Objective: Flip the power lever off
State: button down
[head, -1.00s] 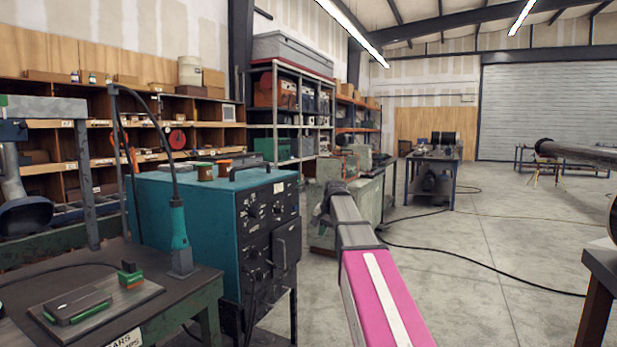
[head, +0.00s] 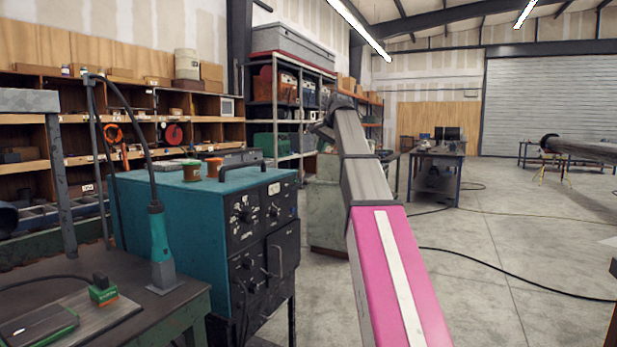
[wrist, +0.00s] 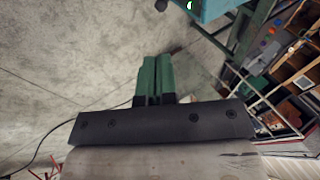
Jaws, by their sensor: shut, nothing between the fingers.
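A teal power unit (head: 165,225) stands left of centre in the head view. Its black front panel (head: 262,275) carries several dials, small knobs and a pale handle loop (head: 277,258). I cannot tell which of these is the power lever. My arm reaches forward and up, right of the unit; my gripper is not clear in the head view. In the wrist view my gripper (wrist: 157,62) has its green fingers together, with nothing between them. A teal corner (wrist: 215,8), likely the same unit, shows at the top, apart from the fingers. A small dark knob (wrist: 161,5) is beside it.
A dark workbench (head: 185,309) is at the front left, with a teal hand tool (head: 161,250) on it. Shelves (head: 290,110) stand behind the unit. The concrete floor (head: 480,285) to the right is mostly clear, with a black cable (head: 510,272) across it.

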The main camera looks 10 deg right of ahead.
aim_at(307, 181)
dwell(0.4)
jog(key=x, duration=1.4)
jog(key=shift+s+d+f+y, duration=0.1)
jog(key=shift+s+f+y, duration=0.05)
jog(key=shift+y, duration=0.15)
jog(key=shift+f+t, duration=0.15)
jog(key=shift+t, duration=0.15)
notch_tip(307, 181, down, 7)
jog(key=d+m+t+y, duration=0.1)
jog(key=t+y, duration=0.4)
jog(key=y, duration=0.1)
jog(key=shift+s+d, duration=0.15)
jog(key=shift+s, duration=0.35)
